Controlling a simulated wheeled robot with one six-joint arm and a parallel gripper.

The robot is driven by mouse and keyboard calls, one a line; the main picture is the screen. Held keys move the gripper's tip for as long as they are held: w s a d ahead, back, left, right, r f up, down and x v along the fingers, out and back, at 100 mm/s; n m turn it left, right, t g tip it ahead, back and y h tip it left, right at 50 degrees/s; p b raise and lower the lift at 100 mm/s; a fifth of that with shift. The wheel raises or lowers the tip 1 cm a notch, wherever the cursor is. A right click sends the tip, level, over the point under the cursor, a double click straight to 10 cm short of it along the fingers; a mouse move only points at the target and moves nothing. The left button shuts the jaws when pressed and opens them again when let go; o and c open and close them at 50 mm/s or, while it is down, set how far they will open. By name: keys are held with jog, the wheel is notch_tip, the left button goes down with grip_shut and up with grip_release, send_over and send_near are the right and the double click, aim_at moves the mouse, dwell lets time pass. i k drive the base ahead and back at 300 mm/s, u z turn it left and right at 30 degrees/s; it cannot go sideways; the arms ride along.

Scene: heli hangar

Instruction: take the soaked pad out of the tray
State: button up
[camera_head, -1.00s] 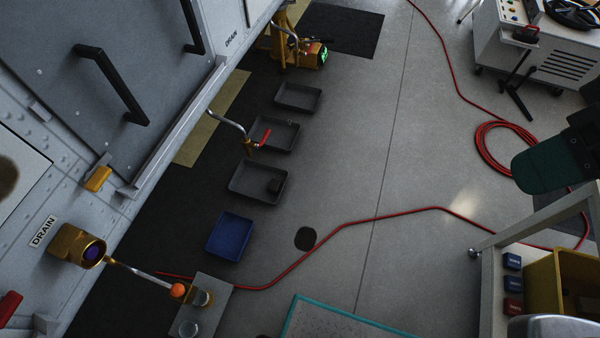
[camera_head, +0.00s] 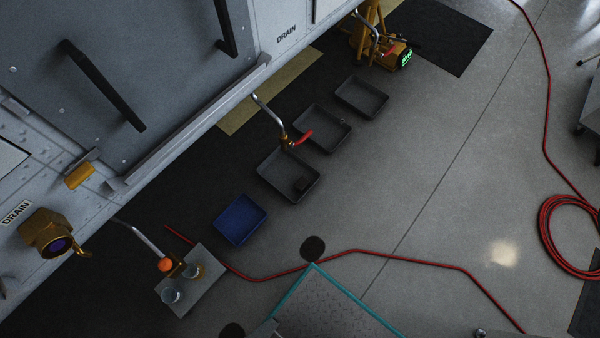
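Three dark grey trays and one blue tray stand in a diagonal row on the floor in the head view. The nearest grey tray (camera_head: 272,172) holds a small dark lump (camera_head: 302,184) in its right corner, which may be the soaked pad. The middle grey tray (camera_head: 335,142) has a tiny dark spot near its right rim. The far grey tray (camera_head: 362,97) and the blue tray (camera_head: 240,220) look empty. My gripper is not in view.
A drain pipe with a red handle (camera_head: 303,138) hangs over the grey trays. A teal-edged platform (camera_head: 330,310) is at the bottom. Jars stand on a plate (camera_head: 188,290). Open floor lies right of the trays.

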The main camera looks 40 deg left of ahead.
aim_at(301, 185)
jog(key=u, duration=0.55)
jog(key=i, duration=0.85)
jog(key=u, duration=0.7)
